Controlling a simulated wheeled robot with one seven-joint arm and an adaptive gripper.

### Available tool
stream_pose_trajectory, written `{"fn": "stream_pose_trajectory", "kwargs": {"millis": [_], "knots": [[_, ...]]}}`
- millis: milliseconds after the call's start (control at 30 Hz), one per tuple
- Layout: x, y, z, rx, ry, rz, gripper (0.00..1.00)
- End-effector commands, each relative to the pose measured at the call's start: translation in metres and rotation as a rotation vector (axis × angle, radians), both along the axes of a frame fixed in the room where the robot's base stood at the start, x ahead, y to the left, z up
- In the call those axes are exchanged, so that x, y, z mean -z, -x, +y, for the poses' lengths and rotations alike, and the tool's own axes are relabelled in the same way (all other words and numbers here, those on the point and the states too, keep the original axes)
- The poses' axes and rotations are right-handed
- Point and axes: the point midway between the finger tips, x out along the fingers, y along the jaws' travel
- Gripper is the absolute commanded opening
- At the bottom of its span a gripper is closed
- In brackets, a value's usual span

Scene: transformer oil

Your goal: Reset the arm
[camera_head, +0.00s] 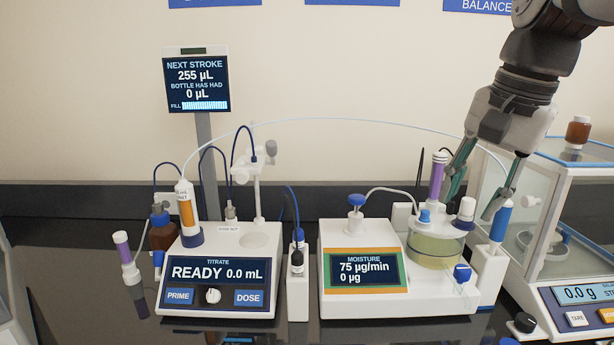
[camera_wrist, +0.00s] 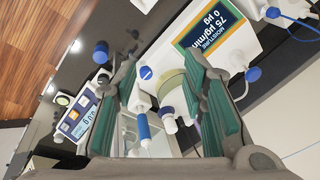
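My gripper (camera_head: 473,203) comes down from the upper right in the head view, fingers pointing down. Its two green-padded fingers are spread apart, and nothing shows held between them. In the wrist view my gripper (camera_wrist: 160,85) also shows open. It appears over the right part of the moisture unit (camera_head: 365,270), near the glass vessel (camera_head: 435,250) with a white cap (camera_head: 467,207). A blue-topped white stick (camera_head: 501,221) stands beside the right finger; whether they touch is unclear. The stick's blue part shows between the fingers in the wrist view (camera_wrist: 143,126).
The titrator (camera_head: 218,285) reads READY 0.0 mL. A glass-walled balance (camera_head: 555,235) stands close to the right of my gripper, with a small brown bottle (camera_head: 578,131) on top. A thin tube (camera_head: 330,121) arches across toward the vessel. Free space lies above the moisture unit's left part.

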Motion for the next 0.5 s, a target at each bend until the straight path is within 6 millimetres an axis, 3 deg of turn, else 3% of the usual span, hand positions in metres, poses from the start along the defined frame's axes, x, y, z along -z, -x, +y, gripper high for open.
{"fn": "stream_pose_trajectory", "kwargs": {"millis": [33,300,500], "knots": [[0.007,0.022,0.006,-0.076,0.02,-0.023,0.38],[0.067,0.112,0.029,-0.491,0.191,-0.131,0.38],[0.108,0.153,0.035,-0.699,0.3,-0.171,0.38]]}}
